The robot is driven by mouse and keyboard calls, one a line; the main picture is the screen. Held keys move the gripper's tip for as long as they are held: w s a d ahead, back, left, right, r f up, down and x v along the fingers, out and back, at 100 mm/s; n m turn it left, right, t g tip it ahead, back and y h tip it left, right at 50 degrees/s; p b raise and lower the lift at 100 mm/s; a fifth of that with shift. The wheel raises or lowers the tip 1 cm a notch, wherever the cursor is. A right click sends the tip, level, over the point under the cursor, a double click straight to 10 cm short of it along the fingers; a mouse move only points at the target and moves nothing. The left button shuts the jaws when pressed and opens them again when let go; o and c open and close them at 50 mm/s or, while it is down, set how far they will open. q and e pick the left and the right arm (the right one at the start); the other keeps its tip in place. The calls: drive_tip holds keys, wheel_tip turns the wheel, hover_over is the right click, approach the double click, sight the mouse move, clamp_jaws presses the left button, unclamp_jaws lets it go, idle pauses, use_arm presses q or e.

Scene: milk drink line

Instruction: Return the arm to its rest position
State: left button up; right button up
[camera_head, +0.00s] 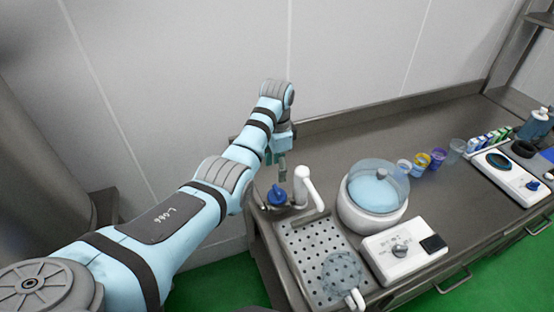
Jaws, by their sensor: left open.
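My left arm comes in from the lower left and reaches over the counter's near left corner. My left gripper (282,178) points down at the end of it, open, with its fingers small and partly hidden by the wrist. It hangs just above or behind a small blue-topped item (277,196); I cannot tell whether they touch. I see nothing held between the fingers. My right gripper is not in view.
A white curved spout (309,188) stands close right of the gripper, by a perforated metal tray (304,252). A domed white pot (371,222) and a control box (403,251) stand further right. Several cups (421,161) stand beyond. The counter's back (350,140) is clear.

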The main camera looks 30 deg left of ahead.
use_arm(q)
wheel_tip(320, 180, up, 3)
idle(0.5)
